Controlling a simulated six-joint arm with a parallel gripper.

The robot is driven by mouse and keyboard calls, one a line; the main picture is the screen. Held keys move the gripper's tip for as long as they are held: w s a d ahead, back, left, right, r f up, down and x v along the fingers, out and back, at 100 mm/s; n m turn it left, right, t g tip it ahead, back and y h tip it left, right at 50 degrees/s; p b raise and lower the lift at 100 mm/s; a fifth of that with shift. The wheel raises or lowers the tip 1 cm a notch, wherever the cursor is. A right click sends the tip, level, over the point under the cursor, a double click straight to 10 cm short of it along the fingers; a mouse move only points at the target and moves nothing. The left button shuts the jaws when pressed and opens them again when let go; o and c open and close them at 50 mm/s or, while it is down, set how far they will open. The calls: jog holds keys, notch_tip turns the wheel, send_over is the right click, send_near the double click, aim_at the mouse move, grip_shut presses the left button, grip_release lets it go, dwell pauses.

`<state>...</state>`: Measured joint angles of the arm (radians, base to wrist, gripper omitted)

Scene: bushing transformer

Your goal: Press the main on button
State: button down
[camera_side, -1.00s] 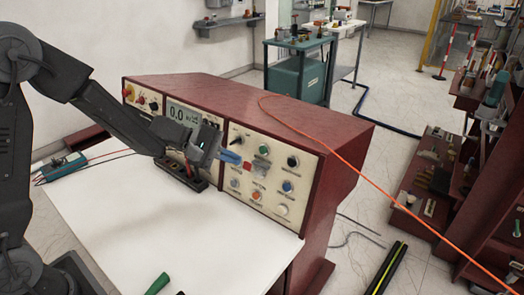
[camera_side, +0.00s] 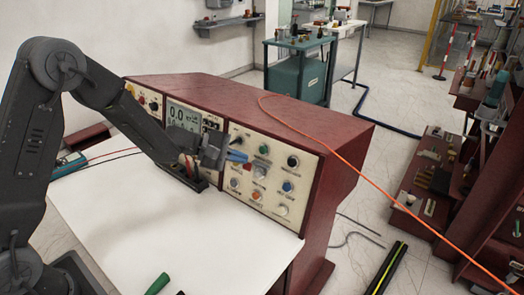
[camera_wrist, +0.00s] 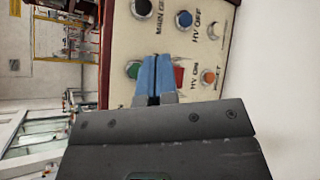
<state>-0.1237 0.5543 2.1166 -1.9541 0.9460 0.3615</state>
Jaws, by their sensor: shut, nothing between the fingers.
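The control panel (camera_side: 270,178) faces left on the red console. A green button (camera_side: 264,149) sits in its top row, and it also shows in the wrist view (camera_wrist: 132,69); its label is hidden. A black button (camera_wrist: 140,8) beside it has a label starting "MAIN O", cut off in the wrist view. My gripper (camera_side: 244,158) is shut and empty, its blue fingertips (camera_wrist: 152,75) together. In the side view the tips are just left of and below the green button, close to the panel; I cannot tell whether they touch it.
A blue button (camera_wrist: 184,19), a red one (camera_wrist: 179,77) and an orange one (camera_wrist: 208,75) are close around the fingers. The display (camera_side: 183,117) is left of the panel. An orange cable (camera_side: 340,155) runs over the console. The white tabletop (camera_side: 170,235) is mostly clear.

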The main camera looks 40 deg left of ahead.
aim_at(256, 151)
jog(key=shift+w+f, duration=0.2)
jog(key=shift+w, duration=0.75)
jog(key=shift+w+f, duration=0.25)
jog(key=shift+w, duration=0.7)
jog(key=shift+w+f, duration=0.2)
jog(key=shift+w, duration=0.75)
jog(key=shift+w, duration=0.1)
jog(key=shift+w+f, duration=0.15)
jog(key=shift+w, duration=0.15)
jog(key=shift+w+f, duration=0.1)
jog(key=shift+w, duration=0.3)
dwell(0.4)
dwell(0.4)
jog(key=shift+s+r, duration=0.25)
jog(key=shift+s, duration=0.6)
jog(key=shift+s+r, duration=0.2)
jog(key=shift+s, duration=0.6)
jog(key=shift+s+r, duration=0.2)
jog(key=shift+s, duration=0.6)
jog(key=shift+s+r, duration=0.2)
jog(key=shift+s, duration=0.6)
dwell(0.3)
